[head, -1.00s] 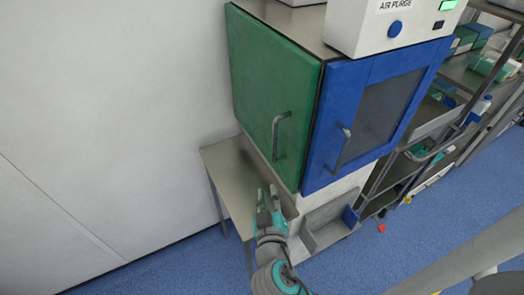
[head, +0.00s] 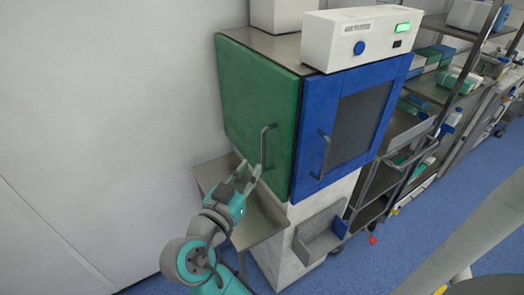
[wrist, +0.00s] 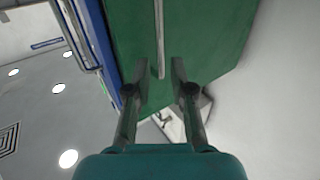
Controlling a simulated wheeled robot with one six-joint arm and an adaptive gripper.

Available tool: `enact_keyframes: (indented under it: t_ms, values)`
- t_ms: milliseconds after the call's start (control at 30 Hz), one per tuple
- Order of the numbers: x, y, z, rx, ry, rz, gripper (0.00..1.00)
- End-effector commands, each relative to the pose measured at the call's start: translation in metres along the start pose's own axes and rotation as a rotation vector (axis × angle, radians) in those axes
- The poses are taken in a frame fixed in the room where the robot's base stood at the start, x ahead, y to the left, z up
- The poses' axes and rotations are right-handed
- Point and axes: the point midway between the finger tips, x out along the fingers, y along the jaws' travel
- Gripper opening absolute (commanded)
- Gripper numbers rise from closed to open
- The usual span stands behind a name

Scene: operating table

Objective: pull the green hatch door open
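The green hatch door (head: 252,104) is on the left face of the cabinet and looks shut. Its grey bar handle (head: 266,147) stands upright near the door's right edge. My gripper (head: 248,172) is just in front of the handle's lower end. In the wrist view the green door (wrist: 205,32) fills the upper middle, and the handle (wrist: 159,40) runs down toward the gap between my fingers (wrist: 160,82). The fingers are open, one on each side of the handle's line. I cannot tell whether they touch it.
A blue door (head: 318,120) with a dark window and its own handle (head: 325,155) adjoins on the right. A steel shelf (head: 262,215) juts out below the green door. A white control box (head: 362,38) sits on top. A shelving rack (head: 430,90) stands at right.

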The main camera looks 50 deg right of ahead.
Motion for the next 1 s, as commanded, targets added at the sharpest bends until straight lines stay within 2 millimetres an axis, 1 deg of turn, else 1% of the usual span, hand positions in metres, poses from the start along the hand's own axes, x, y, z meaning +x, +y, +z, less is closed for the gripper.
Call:
enact_keyframes:
  t_ms: [33,300,500,700,967,1000]
  values:
    - [0.009,0.001,0.0,0.0,0.0,0.003,0.23]
    - [0.051,0.001,0.0,-0.001,0.0,0.004,0.23]
    - [0.074,0.0,0.0,-0.002,0.0,0.001,0.23]
    - [0.085,0.0,0.0,-0.001,0.0,-0.001,0.23]
    - [0.085,0.0,0.0,-0.001,0.0,-0.002,0.23]
    - [0.085,0.0,0.0,-0.001,0.0,-0.002,0.18]
